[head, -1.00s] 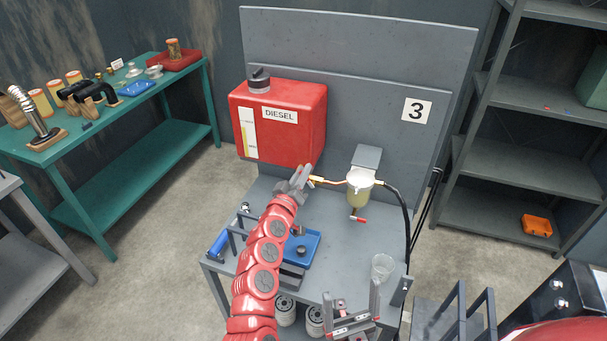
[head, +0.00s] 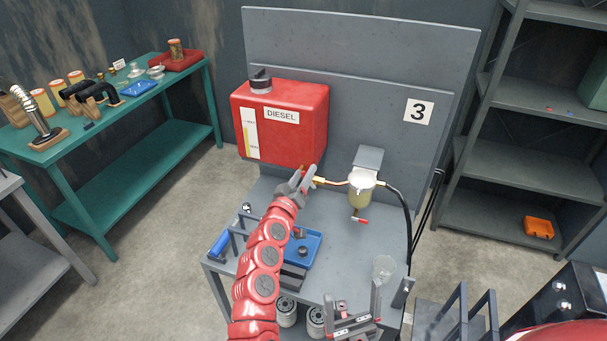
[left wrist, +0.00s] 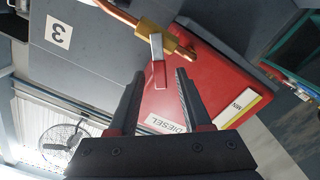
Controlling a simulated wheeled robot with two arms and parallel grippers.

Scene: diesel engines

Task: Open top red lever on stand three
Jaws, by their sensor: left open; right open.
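The top red lever sits on a brass valve (left wrist: 165,38) in the fuel line beside the red diesel tank (head: 285,138) of stand three. In the left wrist view the lever (left wrist: 158,72) has a grey shank and a red end. Its red end lies between the open fingers of my left gripper (left wrist: 159,76), with a visible gap on both sides. In the head view my left gripper (head: 306,175) is at the tank's lower right corner and largely hides the lever. A lower red lever (head: 361,220) hangs under the filter bowl (head: 360,192). My right gripper (head: 351,300) is open and empty at the stand's front.
A black hose (head: 407,225) runs down right of the filter bowl. A blue tray (head: 301,246) and a clear cup (head: 383,268) are on the stand's grey top. The panel marked 3 (head: 418,111) rises behind. A teal bench (head: 125,145) stands at left.

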